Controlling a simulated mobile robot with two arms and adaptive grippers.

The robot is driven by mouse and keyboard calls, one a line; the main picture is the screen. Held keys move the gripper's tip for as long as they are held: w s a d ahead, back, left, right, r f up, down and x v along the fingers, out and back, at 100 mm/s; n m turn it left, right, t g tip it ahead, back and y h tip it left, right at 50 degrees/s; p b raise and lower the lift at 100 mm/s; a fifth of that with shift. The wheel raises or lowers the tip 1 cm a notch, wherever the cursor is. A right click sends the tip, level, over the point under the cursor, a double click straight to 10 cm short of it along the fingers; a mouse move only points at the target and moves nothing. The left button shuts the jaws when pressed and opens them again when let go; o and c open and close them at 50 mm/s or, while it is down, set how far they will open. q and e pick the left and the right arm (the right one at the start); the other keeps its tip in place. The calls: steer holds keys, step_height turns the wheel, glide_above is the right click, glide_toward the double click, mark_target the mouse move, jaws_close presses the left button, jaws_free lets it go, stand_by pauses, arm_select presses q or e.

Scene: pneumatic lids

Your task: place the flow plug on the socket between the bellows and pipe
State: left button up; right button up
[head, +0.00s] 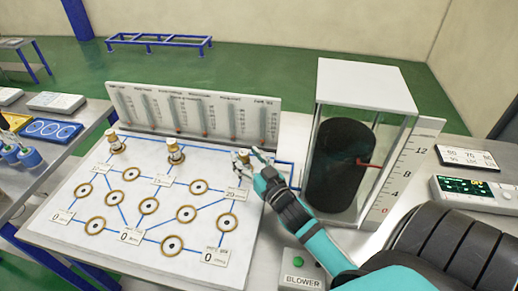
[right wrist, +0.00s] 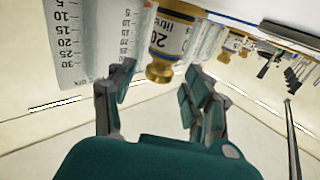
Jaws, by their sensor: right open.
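A flow plug, pale with a brass knob, stands upright at the right end of the board's upper row (head: 243,156). It also shows in the right wrist view (right wrist: 173,38), with its brass knob (right wrist: 159,73) between my fingertips in the picture. My right gripper (head: 252,157) is open at this plug; I cannot tell if the fingers touch it. Two similar plugs, left (head: 115,142) and middle (head: 175,151), stand farther left. Brass-ringed sockets (head: 199,187) sit on the white board, joined by blue lines. The black bellows (head: 340,165) stands in a clear case. My left gripper is out of view.
A gauge panel (head: 190,108) with several tubes rises along the board's back edge. A scale (head: 405,170) stands beside the bellows case. A blower box (head: 302,268) is at the front. A side table with blue parts (head: 50,128) is at left. The board's front half is clear of plugs.

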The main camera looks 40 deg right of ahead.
steer(key=s+b, duration=0.2)
steer(key=s, duration=0.9)
steer(key=shift+a, duration=0.45)
